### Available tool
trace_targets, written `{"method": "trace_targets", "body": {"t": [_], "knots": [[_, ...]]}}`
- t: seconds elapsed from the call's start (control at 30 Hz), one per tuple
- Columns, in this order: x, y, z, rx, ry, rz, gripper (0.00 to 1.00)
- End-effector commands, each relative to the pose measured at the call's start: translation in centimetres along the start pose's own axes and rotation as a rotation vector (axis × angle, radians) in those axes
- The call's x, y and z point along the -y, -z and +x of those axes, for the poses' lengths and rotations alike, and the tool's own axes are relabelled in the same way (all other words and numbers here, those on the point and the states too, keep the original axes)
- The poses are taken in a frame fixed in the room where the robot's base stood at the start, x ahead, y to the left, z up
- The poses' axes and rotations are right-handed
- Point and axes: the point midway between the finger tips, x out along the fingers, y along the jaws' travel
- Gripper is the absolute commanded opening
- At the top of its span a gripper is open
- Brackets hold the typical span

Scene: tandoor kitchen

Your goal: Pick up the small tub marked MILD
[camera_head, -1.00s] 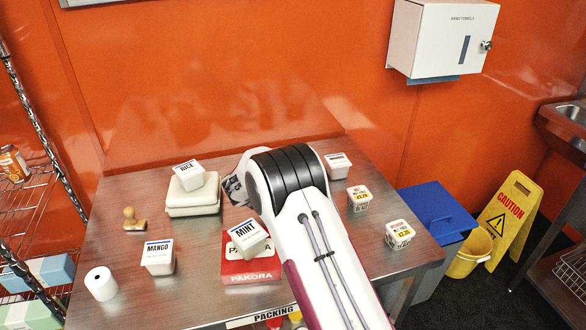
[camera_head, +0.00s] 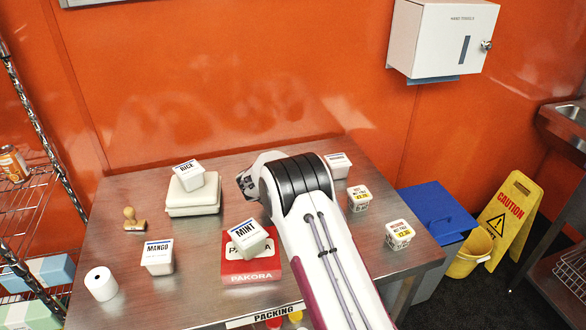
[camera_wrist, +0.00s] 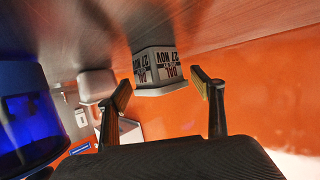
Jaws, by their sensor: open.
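I cannot read MILD on any tub. In the wrist view my gripper (camera_wrist: 161,90) is open and empty. A white tub marked DAL 27 NOV (camera_wrist: 158,68) appears upside down beyond the fingertips, roughly between them and apart from them. Another pale tub (camera_wrist: 96,86) shows to its left. In the head view several white tubs stand on the table: one at the back right (camera_head: 338,165), whose label is too small to read, and two with red and yellow labels (camera_head: 358,198) (camera_head: 398,235). Others read RICE (camera_head: 188,174), MINT (camera_head: 245,239) and MANGO (camera_head: 158,257). My arm hides the table's middle and most of my gripper.
The RICE tub sits on a pale closed box (camera_head: 193,201); the MINT tub sits tilted on a red PAKORA box (camera_head: 250,272). A wooden stamp (camera_head: 132,218) and a paper roll (camera_head: 101,284) are at the left. A blue bin (camera_head: 437,212) stands right of the table.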

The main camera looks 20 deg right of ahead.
Motion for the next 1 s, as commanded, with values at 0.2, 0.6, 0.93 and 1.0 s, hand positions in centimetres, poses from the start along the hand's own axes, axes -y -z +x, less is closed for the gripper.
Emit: {"method": "trace_targets", "body": {"t": [0.2,0.6,0.93,1.0], "knots": [[0.0,0.0,0.0,0.0,0.0,0.0,0.66],[0.0,0.1,0.0,-0.001,0.0,0.001,0.3],[0.1,1.0,-0.4,-0.003,0.001,0.001,0.3],[0.1,1.6,-0.6,-0.003,0.001,0.003,0.3]]}}
